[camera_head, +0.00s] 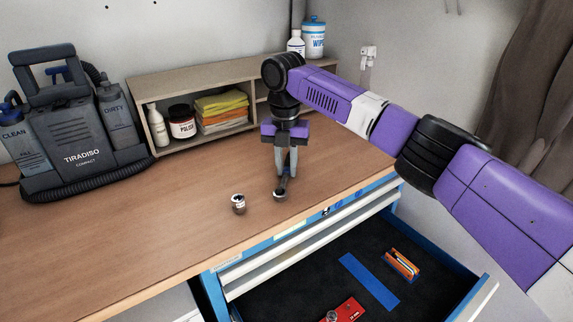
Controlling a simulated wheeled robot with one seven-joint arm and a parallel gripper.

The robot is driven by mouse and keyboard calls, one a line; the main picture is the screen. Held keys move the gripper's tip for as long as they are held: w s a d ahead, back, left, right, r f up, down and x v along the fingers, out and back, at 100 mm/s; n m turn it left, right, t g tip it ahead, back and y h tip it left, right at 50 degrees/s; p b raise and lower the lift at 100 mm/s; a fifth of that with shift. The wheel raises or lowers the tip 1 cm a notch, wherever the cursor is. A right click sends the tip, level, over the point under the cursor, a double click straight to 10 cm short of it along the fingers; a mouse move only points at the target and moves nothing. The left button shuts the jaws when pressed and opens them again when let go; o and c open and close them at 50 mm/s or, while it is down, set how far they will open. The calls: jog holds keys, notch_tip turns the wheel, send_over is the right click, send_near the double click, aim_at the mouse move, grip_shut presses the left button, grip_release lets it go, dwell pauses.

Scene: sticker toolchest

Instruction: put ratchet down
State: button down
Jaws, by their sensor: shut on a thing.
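My gripper (287,168) points straight down over the wooden worktop. Its fingers are shut on the ratchet (280,193), a small dark and silver tool with a round head. The ratchet is at or just above the worktop near its front edge; I cannot tell if it touches the wood. Part of the ratchet is hidden by the fingers. A small socket-like piece (239,204) stands on the worktop just left of the ratchet, apart from it.
The worktop (130,235) is clear at the left front. A blue tool chest drawer (330,270) stands open below, holding a red item (344,311), a blue strip (369,282) and an orange tool (402,264). A shelf (190,77) and a grey carpet cleaner (75,135) stand behind.

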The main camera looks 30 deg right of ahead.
aim_at(286, 171)
jog(key=c, duration=1.3)
grip_release()
jog(key=shift+o, duration=0.2)
notch_tip(286, 171, up, 12)
jog(key=b, duration=0.2)
